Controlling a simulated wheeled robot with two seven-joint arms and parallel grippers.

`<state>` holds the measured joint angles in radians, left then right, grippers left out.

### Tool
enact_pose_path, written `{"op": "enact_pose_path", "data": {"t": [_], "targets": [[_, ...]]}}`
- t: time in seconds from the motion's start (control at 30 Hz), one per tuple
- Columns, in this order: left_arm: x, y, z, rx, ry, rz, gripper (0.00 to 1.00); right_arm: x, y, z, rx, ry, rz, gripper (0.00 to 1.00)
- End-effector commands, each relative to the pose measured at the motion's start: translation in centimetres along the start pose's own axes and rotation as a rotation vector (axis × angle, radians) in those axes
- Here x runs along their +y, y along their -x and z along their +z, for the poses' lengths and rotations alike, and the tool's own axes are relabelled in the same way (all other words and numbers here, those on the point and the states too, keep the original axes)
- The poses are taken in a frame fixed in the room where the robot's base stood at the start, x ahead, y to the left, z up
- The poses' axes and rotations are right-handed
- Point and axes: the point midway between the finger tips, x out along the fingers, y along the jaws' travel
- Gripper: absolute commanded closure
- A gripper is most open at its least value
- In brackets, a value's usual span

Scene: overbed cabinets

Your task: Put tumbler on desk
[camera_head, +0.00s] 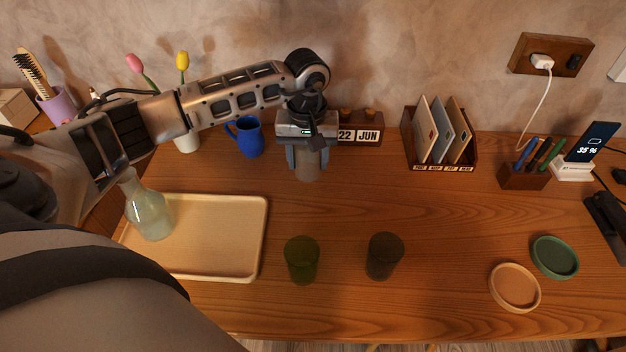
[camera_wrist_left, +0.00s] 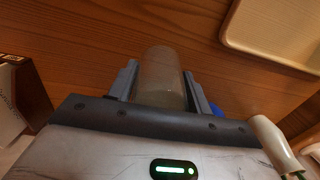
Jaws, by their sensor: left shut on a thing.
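My left gripper (camera_head: 307,158) reaches in from the left over the back middle of the desk (camera_head: 350,200). It is shut on a greyish, see-through tumbler (camera_head: 308,170), with a finger on each side. The held tumbler (camera_wrist_left: 162,75) also shows between the fingers in the left wrist view. I cannot tell whether its base touches the wood. A green tumbler (camera_head: 302,260) and a dark grey tumbler (camera_head: 384,256) stand upright on the desk nearer the front. My right gripper is not in view.
A tray (camera_head: 215,267) with a glass carafe (camera_head: 149,212) is on the left. A blue mug (camera_head: 248,137) and a calendar block (camera_head: 360,130) are behind. A letter holder (camera_head: 440,168), pen holder (camera_head: 520,177) and two coasters (camera_head: 515,288) (camera_head: 555,257) are on the right. The middle right is clear.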

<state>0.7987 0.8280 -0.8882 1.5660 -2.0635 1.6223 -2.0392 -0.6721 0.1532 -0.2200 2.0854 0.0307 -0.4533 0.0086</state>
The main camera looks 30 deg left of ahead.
Motion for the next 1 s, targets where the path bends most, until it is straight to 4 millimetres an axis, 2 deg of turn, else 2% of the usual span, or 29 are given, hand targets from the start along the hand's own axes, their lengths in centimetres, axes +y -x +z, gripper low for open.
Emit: {"op": "enact_pose_path", "data": {"t": [0.03,0.27,0.5,0.7,0.87,0.9,0.97,1.0], "targets": [[0.3,-1.2,-0.5,0.001,0.001,0.002,0.74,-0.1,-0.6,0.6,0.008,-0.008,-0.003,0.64],[0.8,-2.2,-1.6,0.001,0.000,0.002,0.74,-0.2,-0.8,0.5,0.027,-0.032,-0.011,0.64],[0.9,-5.3,-1.7,-0.001,-0.001,0.000,0.74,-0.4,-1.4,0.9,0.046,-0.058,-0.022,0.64],[0.9,-5.2,-1.7,0.001,-0.001,0.001,0.74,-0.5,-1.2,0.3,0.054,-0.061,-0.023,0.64],[0.8,-5.6,-1.8,0.002,-0.001,0.000,0.74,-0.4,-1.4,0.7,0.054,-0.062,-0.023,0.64],[0.8,-5.6,-1.7,0.001,-0.001,0.000,0.48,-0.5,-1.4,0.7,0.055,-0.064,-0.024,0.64],[0.8,-5.5,-1.7,0.001,-0.001,0.000,0.31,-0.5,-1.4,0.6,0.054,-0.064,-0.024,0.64],[0.8,-5.5,-1.7,0.001,-0.001,0.000,0.28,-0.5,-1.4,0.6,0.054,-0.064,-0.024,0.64]]}}
